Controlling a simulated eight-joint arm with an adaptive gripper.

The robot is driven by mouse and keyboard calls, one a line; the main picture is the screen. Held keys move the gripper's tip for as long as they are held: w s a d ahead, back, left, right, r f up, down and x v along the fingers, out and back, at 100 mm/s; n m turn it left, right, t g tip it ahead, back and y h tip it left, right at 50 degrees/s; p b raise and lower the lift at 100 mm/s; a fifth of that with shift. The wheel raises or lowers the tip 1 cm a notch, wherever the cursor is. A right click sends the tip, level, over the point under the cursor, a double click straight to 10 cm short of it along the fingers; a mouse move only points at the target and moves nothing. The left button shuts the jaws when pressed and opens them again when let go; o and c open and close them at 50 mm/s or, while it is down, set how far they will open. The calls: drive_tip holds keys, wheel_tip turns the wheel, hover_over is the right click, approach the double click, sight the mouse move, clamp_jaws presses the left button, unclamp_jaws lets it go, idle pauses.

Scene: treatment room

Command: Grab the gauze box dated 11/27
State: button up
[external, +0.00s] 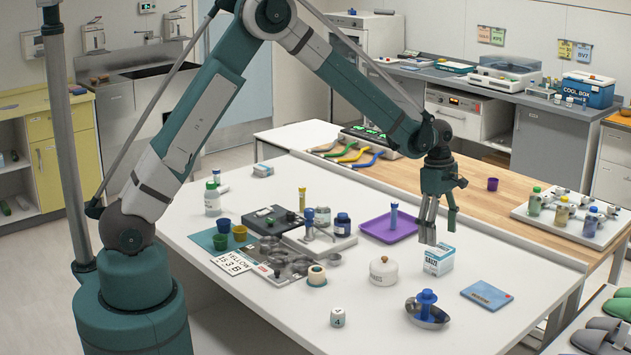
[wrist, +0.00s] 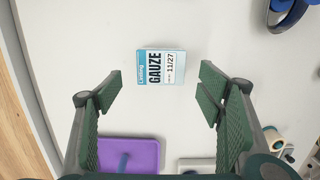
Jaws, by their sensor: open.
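The gauze box (wrist: 160,67) is a small white and light-blue box. In the wrist view its label reads GAUZE and 11/27, and it lies between and a little beyond my open fingertips. In the external view the gauze box (external: 439,262) sits on the white table (external: 390,330), right of the white lidded jar. My gripper (external: 437,228) points down just above and behind the box. It is open and empty; both fingers show in the wrist view (wrist: 160,92), apart from the box.
A white lidded jar (external: 383,271) stands left of the box. A metal dish (external: 428,313) with a blue object is in front, and a blue flat case (external: 487,295) lies to the right. A purple tray (external: 388,224) with a tube is behind.

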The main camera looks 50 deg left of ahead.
sight(440, 249)
drive_tip(key=shift+d+f, duration=0.15)
drive_tip(key=shift+f, duration=1.05)
drive_tip(key=shift+f, duration=0.15)
drive_tip(key=shift+s+d+f, duration=0.1)
drive_tip(key=shift+d+f, duration=0.1)
drive_tip(key=shift+f, duration=1.05)
drive_tip(key=shift+d+f, duration=0.2)
drive_tip(key=shift+f, duration=1)
drive_tip(key=shift+c, duration=0.7)
drive_tip(key=c, duration=0.8)
